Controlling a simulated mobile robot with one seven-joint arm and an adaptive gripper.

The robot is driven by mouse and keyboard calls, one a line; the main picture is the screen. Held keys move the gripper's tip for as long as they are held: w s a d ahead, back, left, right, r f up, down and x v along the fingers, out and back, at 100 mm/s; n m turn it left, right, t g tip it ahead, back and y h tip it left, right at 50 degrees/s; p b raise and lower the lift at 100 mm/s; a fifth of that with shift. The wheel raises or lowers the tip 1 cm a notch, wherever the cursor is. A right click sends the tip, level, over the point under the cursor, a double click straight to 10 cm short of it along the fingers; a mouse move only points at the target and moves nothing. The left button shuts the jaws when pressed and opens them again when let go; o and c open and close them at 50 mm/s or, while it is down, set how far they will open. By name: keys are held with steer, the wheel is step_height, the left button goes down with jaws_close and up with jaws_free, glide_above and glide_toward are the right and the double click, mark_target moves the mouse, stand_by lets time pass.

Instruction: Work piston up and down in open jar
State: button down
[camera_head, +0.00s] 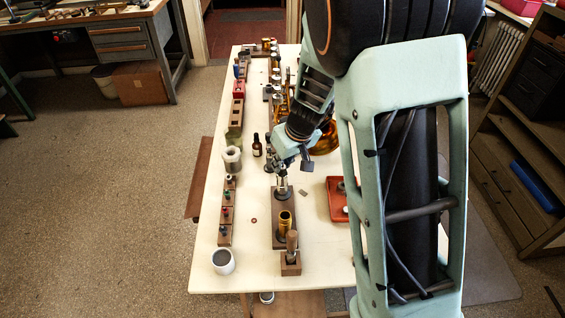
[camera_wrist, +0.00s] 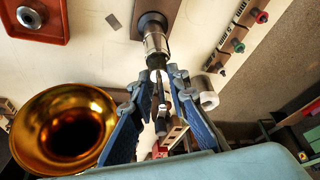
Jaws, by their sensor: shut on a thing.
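My gripper (camera_wrist: 160,78) has its two blue fingers closed in around a slim silvery piece, which I take as the piston (camera_wrist: 156,62); the tips partly hide it. Right beyond the tips, in line with it, stands a shiny clear or metallic cylinder, likely the open jar (camera_wrist: 155,42), on a dark round base. In the head view my gripper (camera_head: 281,172) points down over this spot, and the jar (camera_head: 282,186) shows just below it on a dark wooden block. I cannot tell how deep the piston sits in the jar.
A brass bell (camera_wrist: 66,128) lies close beside my gripper. A red tray (camera_head: 338,213) stands right of the jar, a brass cylinder (camera_head: 285,219) in front of it. Blocks with coloured pieces (camera_head: 227,213), a dark bottle (camera_head: 257,146) and a white cup (camera_head: 223,261) are on the left.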

steer(key=shift+r+p, duration=3.3)
steer(key=shift+r, duration=1.45)
steer(key=shift+d, duration=0.1)
